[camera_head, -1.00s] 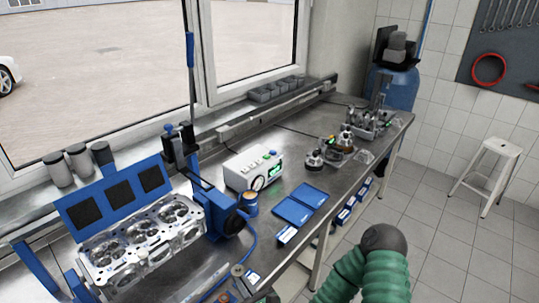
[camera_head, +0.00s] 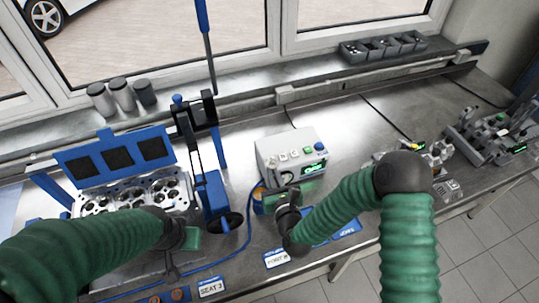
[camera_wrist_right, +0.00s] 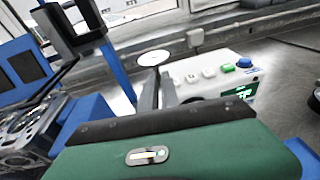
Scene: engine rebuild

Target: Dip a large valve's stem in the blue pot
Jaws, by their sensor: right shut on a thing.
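In the right wrist view, a valve with a pale round head (camera_wrist_right: 153,57) stands up from between the fingers of my right gripper (camera_wrist_right: 158,92), which is shut on its stem. In the head view my right gripper (camera_head: 285,190) is in front of the white tester box (camera_head: 292,154).
A blue stand with a lever (camera_head: 212,190) rises between the cylinder head and the tester. Blue labelled trays (camera_head: 346,230) lie right of my right wrist, partly covered by my arm. Parts and fixtures (camera_head: 495,130) stand at the right; bare bench lies behind the trays.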

